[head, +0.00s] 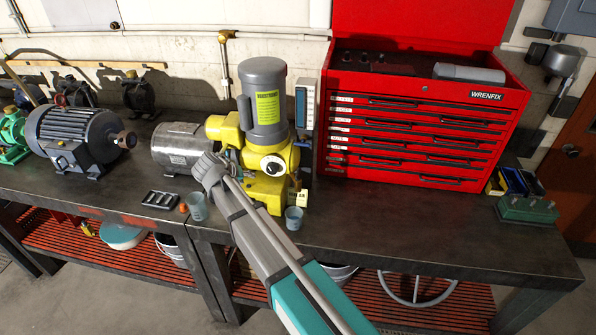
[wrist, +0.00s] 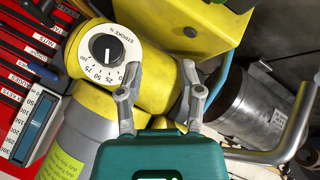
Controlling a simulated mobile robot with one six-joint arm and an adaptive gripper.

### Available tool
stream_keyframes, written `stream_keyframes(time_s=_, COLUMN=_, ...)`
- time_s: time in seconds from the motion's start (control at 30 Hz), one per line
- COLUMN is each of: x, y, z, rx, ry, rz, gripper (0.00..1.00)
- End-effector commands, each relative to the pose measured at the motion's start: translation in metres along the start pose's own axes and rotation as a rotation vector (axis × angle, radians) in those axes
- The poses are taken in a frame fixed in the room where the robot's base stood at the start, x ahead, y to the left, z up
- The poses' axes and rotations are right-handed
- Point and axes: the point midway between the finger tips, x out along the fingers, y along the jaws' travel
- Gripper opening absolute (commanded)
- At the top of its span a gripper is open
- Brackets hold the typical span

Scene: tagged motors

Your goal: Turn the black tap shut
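A yellow dosing pump (head: 260,160) with a grey motor (head: 264,95) stands on the bench. It carries a white dial marked STROKE % with a black knob (wrist: 106,51), seen left of my fingertips in the wrist view; the dial also shows in the head view (head: 273,166).
A red tool chest (head: 420,125) stands right of the pump. A steel motor (head: 178,147) is left of it, with a bent metal pipe (wrist: 285,140) close to my right finger in the wrist view.

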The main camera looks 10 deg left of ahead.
Motion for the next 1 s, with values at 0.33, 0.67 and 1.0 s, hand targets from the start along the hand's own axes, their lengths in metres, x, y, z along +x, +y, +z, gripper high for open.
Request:
stream_keyframes(time_s=0.33, x=0.001, y=0.068, z=-0.013, rx=0.12, ry=-0.203, rz=-0.087, gripper=0.55)
stream_keyframes(time_s=0.67, x=-0.003, y=0.136, z=-0.022, rx=0.256, ry=-0.419, rz=-0.215, gripper=0.55)
stream_keyframes(time_s=1.0, x=-0.016, y=0.197, z=-0.033, rx=0.376, ry=-0.597, rz=-0.358, gripper=0.55)
